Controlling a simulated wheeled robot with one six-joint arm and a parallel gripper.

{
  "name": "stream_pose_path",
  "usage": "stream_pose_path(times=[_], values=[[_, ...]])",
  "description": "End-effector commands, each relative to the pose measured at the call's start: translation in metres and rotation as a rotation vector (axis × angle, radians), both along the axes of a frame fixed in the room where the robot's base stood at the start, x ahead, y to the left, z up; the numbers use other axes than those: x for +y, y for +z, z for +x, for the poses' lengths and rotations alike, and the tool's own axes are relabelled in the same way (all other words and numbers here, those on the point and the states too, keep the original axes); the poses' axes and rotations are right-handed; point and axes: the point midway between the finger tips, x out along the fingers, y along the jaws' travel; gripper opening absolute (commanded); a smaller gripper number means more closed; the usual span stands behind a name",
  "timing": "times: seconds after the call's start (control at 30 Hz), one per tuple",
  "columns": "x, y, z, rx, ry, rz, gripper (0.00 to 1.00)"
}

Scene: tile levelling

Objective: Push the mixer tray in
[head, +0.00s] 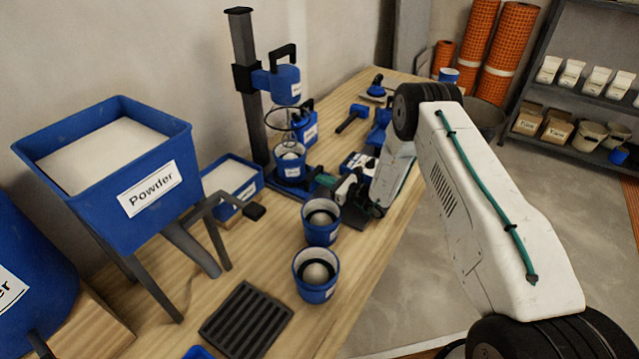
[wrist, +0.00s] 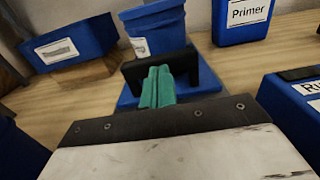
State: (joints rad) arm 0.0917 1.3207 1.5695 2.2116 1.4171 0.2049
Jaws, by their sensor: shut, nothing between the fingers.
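The mixer (head: 282,84) stands against the wall, its blue head and whisk over a blue labelled bucket (head: 291,166). The bucket sits on the blue mixer tray (head: 282,185); in the wrist view the tray (wrist: 126,99) shows under the bucket (wrist: 157,32), with a black handle (wrist: 190,62) at its near edge. My gripper (head: 327,180) is at the tray's front. In the wrist view its green fingers (wrist: 157,88) are shut, empty, and overlap the handle. I cannot tell whether they touch it. How far the tray sticks out is unclear.
Two blue buckets (head: 314,285) stand on the bench nearer the camera, close to my arm. A powder hopper (head: 107,219) is at left. In the wrist view a Primer container (wrist: 241,22) is behind and a blue box (wrist: 296,105) is at right.

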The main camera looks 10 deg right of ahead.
Motion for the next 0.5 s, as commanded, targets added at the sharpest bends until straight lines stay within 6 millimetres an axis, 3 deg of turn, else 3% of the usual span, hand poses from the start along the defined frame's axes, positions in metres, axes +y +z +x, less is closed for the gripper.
stream_pose_path(times=[0.33, 0.5], values=[[0.0064, 0.004, 0.0057, -0.009, 0.002, -0.004, 0.0], [-0.0004, 0.0044, 0.001, -0.008, 0.003, -0.003, 0.0]])
